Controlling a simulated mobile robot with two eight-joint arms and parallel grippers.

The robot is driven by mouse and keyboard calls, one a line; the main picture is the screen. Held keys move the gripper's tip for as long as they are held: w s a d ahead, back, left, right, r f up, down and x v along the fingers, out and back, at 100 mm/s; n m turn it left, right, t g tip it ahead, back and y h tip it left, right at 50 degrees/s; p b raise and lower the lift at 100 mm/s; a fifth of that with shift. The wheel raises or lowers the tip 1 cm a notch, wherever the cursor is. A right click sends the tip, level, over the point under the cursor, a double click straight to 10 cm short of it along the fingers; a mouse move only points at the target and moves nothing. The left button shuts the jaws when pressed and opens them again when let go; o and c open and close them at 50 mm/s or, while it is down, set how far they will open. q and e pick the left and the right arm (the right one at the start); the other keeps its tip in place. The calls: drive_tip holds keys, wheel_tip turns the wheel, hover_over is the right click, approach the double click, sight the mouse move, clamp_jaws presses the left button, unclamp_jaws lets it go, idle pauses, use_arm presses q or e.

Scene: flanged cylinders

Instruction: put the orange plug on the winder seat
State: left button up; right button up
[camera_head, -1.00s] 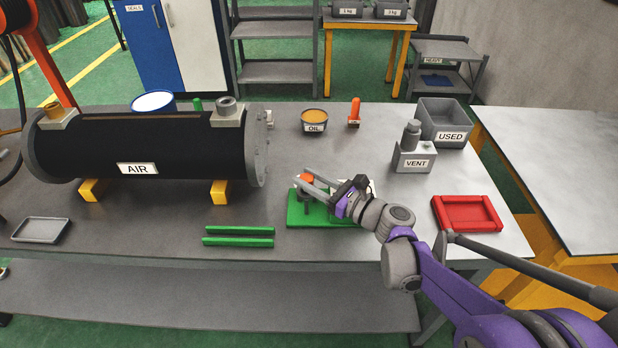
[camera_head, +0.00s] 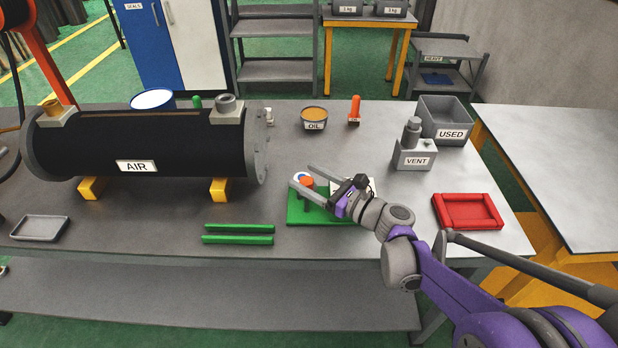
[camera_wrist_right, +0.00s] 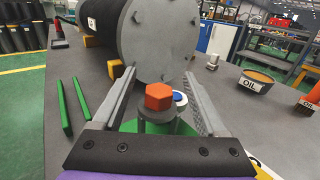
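The orange plug (camera_head: 306,182), with a hexagonal head, sits upright on a grey round seat on the green base plate (camera_head: 296,217). In the right wrist view the orange plug (camera_wrist_right: 158,97) is centred on top of the grey seat (camera_wrist_right: 156,120). My right gripper (camera_head: 300,174) is open, its fingers standing apart on both sides of the plug with visible gaps. In the wrist view the right gripper (camera_wrist_right: 159,79) shows nothing held. A blue and white disc (camera_wrist_right: 180,99) is close behind the plug. My left gripper is not in view.
The black AIR tank (camera_head: 150,145) stands to the left on yellow feet. Two green bars (camera_head: 238,234) lie left of the plate. The OIL tin (camera_head: 313,119), VENT block (camera_head: 414,158), USED bin (camera_head: 446,120) and red tray (camera_head: 468,212) stand around. Table between plate and OIL tin is clear.

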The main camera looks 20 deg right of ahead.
drive_tip(key=v, duration=1.1)
idle(0.3)
drive_tip(key=s+a+n+g+p, duration=0.1)
drive_tip(key=a+n, duration=0.1)
drive_tip(key=s+a+f+n+g+p, duration=0.1)
drive_tip(key=a+n+g, duration=0.1)
drive_tip(key=s+a+f+n+g+h+p, duration=0.1)
drive_tip(key=s+a+n, duration=0.1)
drive_tip(key=a+n, duration=0.1)
drive_tip(key=shift+s+f, duration=0.1)
drive_tip(key=shift+f, duration=0.1)
drive_tip(key=s+d+f+n+g+h+p, duration=0.1)
drive_tip(key=s+d+n+g+h+p, duration=0.2)
drive_tip(key=s+n+h, duration=0.6)
drive_tip(key=shift+s+f+n+g+h+p, duration=0.4)
drive_tip(key=shift+s+n+g+p, duration=1.15)
drive_tip(key=shift+n, duration=4.75)
